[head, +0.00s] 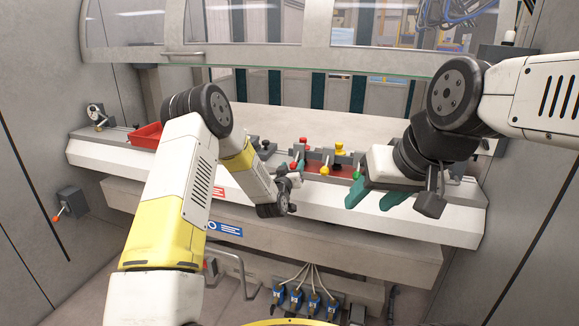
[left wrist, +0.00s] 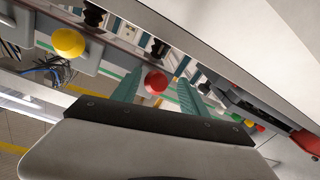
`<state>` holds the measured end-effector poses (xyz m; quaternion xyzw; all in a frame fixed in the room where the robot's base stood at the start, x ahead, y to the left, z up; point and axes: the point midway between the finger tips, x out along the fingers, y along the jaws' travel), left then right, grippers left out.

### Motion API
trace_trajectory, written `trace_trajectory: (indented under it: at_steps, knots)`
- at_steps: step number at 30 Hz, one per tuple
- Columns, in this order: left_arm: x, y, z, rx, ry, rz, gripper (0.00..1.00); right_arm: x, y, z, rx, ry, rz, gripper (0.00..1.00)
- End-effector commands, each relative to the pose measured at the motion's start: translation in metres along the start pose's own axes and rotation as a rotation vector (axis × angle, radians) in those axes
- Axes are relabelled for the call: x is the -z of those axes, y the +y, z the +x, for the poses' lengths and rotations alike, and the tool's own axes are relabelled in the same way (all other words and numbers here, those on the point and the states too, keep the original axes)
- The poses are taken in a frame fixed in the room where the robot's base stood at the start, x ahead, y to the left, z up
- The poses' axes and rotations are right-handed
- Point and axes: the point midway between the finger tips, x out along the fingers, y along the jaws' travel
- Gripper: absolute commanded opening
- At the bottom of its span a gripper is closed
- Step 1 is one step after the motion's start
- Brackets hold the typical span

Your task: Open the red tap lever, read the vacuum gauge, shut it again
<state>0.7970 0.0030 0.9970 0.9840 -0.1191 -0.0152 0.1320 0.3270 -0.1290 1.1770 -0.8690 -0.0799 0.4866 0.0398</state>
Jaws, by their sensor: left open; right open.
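Several ball-topped levers stand in a row on the machine bed in the head view. One red ball lever (head: 293,166) is close to my left gripper (head: 286,184). In the left wrist view, a red ball (left wrist: 155,82) shows between the spread green fingers of my left gripper (left wrist: 158,92); contact cannot be told. My right gripper (head: 377,197) is open and empty, with its green fingers pointing down over the bed's right part. It hides part of the row.
Yellow ball levers (head: 325,170) stand beside the red ones; a yellow ball (left wrist: 68,42) also shows in the left wrist view. A red tray (head: 146,135) lies at the bed's left. An orange-tipped lever (head: 57,217) is on the left wall. A clear guard (head: 385,25) spans the back.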

Motion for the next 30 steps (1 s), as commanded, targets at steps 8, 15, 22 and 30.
trace_trajectory:
  at_steps: [8, 15, 22, 30]
  knots:
    - [-0.0004, 0.0012, 0.0001, -0.001, -0.001, 0.000, 0.34, 0.0000, 0.0001, 0.0000, 0.000, 0.000, 0.000, 0.51]
    - [-0.0003, -0.0002, 0.0000, 0.001, -0.001, 0.000, 0.00, 0.0000, 0.0001, 0.0000, 0.000, 0.000, 0.000, 0.51]
    - [-0.0004, -0.0010, 0.0000, 0.003, -0.001, 0.000, 0.00, 0.0000, 0.0001, 0.0000, 0.000, 0.000, 0.000, 0.51]
    - [-0.0007, -0.0011, 0.0000, 0.003, -0.001, 0.000, 0.00, 0.0000, 0.0001, 0.0000, 0.000, 0.000, 0.000, 0.51]
